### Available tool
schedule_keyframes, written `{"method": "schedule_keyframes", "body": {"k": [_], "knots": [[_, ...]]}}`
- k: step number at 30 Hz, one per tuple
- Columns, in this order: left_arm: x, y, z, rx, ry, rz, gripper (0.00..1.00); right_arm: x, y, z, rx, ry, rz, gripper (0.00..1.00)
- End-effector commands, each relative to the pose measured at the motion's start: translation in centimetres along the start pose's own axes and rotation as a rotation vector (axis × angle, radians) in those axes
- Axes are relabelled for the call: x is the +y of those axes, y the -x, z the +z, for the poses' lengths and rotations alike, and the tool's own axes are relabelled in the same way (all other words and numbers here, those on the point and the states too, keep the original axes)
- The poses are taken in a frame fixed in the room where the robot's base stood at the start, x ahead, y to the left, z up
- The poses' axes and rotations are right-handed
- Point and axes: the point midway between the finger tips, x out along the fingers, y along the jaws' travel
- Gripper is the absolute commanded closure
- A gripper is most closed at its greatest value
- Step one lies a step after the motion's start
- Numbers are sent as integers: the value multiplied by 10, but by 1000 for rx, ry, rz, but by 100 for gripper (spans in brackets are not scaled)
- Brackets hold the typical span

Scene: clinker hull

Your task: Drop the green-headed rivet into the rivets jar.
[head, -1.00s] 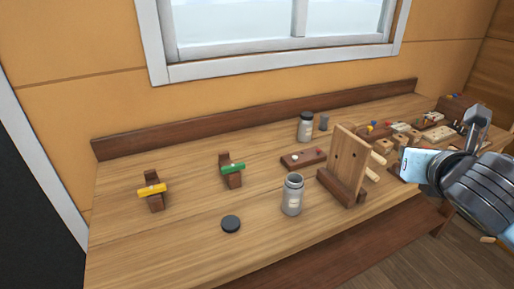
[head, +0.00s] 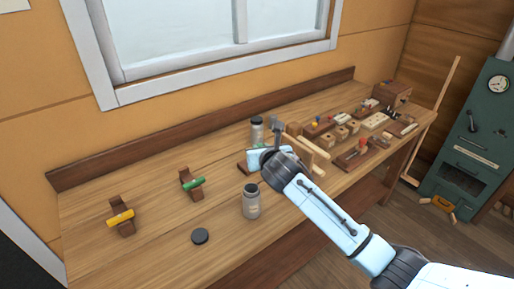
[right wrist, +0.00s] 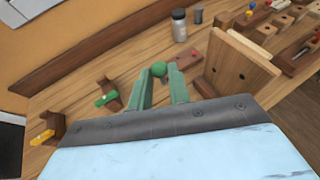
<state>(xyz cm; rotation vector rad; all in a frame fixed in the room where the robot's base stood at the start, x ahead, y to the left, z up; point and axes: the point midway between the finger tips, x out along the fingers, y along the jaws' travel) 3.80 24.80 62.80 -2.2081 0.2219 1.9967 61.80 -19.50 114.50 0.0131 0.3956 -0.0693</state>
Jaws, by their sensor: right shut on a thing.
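The green-headed rivet shows as a round green head (right wrist: 159,69) between the fingertips of my right gripper (right wrist: 161,84) in the right wrist view; its shank is hidden. The right gripper (head: 261,148) is shut on it, above the bench behind the open jar. The open jar (head: 251,203) is grey with a pale label too small to read, and stands upright near the front of the bench. A similar jar with a dark lid (head: 257,131) stands behind; it also shows in the right wrist view (right wrist: 179,27). My left gripper is not in view.
A loose black lid (head: 200,236) lies left of the open jar. Wooden stands hold a yellow piece (head: 121,218) and a green piece (head: 193,183). An upright wooden pegged board (right wrist: 236,65) stands right of the gripper. Several blocks and tools crowd the bench's right end.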

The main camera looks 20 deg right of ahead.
Motion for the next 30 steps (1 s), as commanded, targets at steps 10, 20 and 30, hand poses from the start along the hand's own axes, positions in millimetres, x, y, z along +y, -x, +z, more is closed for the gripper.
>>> {"method": "schedule_keyframes", "body": {"k": [10,20,30], "knots": [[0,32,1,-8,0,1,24,15,-9,-53,-1,9,24,100],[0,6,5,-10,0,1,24,14,-18,-74,-3,9,24,100],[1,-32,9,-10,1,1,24,15,-31,-104,-3,7,25,100]]}}
